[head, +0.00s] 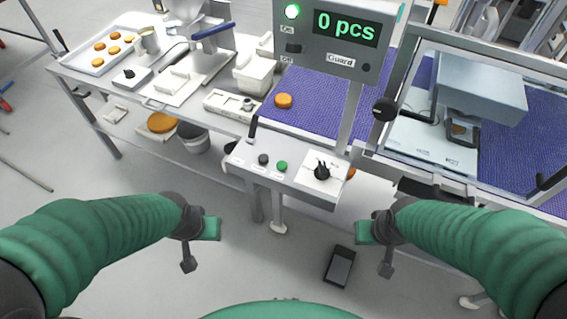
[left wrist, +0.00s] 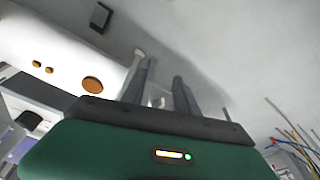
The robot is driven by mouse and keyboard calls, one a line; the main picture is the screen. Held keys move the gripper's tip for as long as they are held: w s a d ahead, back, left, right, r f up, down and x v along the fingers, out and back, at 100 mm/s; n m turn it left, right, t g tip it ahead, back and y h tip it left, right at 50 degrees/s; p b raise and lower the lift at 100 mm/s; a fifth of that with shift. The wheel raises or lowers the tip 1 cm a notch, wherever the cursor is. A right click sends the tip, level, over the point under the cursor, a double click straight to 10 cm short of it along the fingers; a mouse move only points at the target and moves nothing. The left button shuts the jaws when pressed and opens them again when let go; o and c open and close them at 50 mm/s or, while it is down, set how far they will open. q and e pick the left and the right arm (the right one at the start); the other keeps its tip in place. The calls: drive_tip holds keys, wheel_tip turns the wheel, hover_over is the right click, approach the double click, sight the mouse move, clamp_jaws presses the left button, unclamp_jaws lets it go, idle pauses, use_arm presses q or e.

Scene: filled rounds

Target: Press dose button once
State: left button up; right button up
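The control box (head: 290,168) stands at the front middle of the bench in the head view. It carries a green button (head: 281,166), a dark button (head: 263,159), a black knob (head: 321,172) and a small black lever (head: 252,128). Its labels are too small to read, so I cannot tell which one is the dose button. My left gripper (head: 199,240) is below and left of the box, apart from it. My right gripper (head: 377,240) is below and right of it, also apart. Neither shows its fingers clearly, and nothing is visibly held.
A purple belt (head: 310,105) bears an orange round (head: 283,101). A clear guard frame (head: 440,165) stands right. A tray of rounds (head: 88,62) is far left. A dark device (head: 341,266) lies on the floor.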

idle(0.3)
use_arm(q)
clamp_jaws()
idle(1.6)
